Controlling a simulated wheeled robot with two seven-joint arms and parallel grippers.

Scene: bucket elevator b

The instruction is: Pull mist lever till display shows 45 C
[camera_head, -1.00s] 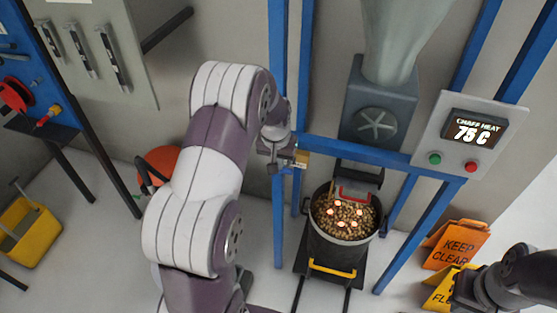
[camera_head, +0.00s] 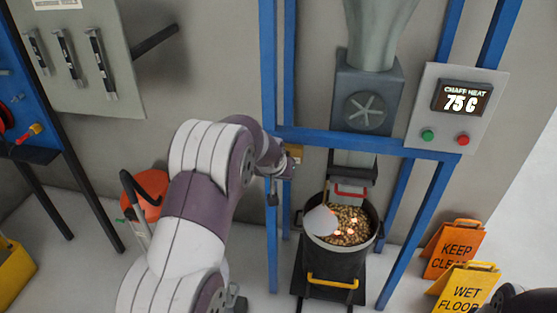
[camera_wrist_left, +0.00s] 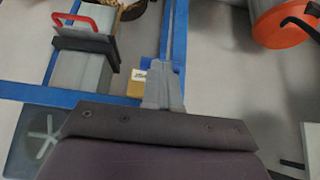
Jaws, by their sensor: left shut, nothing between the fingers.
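The display (camera_head: 462,98) on the grey panel reads "CHAFF HEAT 75 C". My left gripper (camera_head: 272,196) is at the blue post, just below and left of a small brass-coloured block (camera_head: 294,153). In the left wrist view the gripper (camera_wrist_left: 163,95) is shut, with the brass block (camera_wrist_left: 136,82) close beside its fingers. I cannot make out the mist lever itself apart from the gripper and post. The bucket holds brown chaff (camera_head: 350,222) with glowing spots.
Blue frame bars (camera_head: 370,143) cross behind the bucket. A grey fan housing (camera_head: 365,98) stands above it. Orange "KEEP CLEAR" (camera_head: 455,248) and yellow "WET FLOOR" (camera_head: 465,290) signs stand at right. My right arm shows darkly at the lower right corner.

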